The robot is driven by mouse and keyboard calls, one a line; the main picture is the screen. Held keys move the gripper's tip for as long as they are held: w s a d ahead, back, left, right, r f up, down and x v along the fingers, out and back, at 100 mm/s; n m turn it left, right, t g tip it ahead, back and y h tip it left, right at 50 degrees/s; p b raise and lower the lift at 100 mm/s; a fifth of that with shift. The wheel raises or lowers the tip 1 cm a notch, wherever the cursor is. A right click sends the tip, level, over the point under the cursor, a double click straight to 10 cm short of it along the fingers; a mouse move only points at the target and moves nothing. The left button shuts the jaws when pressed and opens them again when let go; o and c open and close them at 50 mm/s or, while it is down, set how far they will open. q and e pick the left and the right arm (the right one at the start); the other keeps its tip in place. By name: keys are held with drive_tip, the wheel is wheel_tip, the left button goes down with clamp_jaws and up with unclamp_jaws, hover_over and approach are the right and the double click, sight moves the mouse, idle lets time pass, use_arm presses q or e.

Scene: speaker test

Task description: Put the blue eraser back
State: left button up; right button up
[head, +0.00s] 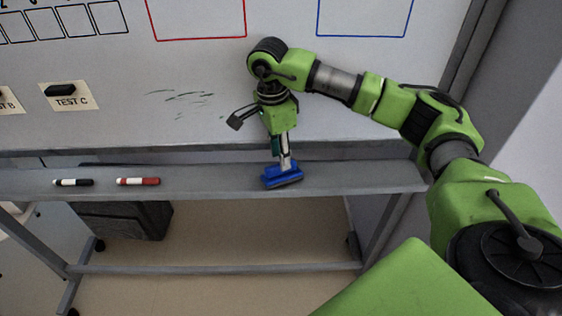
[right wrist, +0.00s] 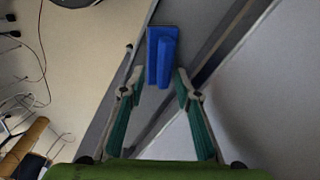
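The blue eraser (head: 283,178) rests on the grey tray (head: 218,177) below the whiteboard, right of its middle. It has a flat base and a raised grip along its top. My right gripper (head: 285,160) points down just above it. In the right wrist view the eraser (right wrist: 159,48) lies between and beyond the two fingertips, with a gap on each side. The right gripper (right wrist: 160,76) is open and does not appear to grip it. My left gripper is not in view.
A black marker (head: 73,183) and a red marker (head: 138,182) lie on the tray to the left. Dark strokes (head: 182,96) mark the whiteboard (head: 200,65). A TEST C card (head: 68,103) with a black block is on the board. A dark case (head: 125,217) stands below the tray.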

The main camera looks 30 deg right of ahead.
sight(277, 169)
wheel_tip(277, 169, up, 10)
drive_tip(key=b, duration=0.1)
drive_tip(key=shift+a+f, duration=0.15)
drive_tip(key=shift+a, duration=0.3)
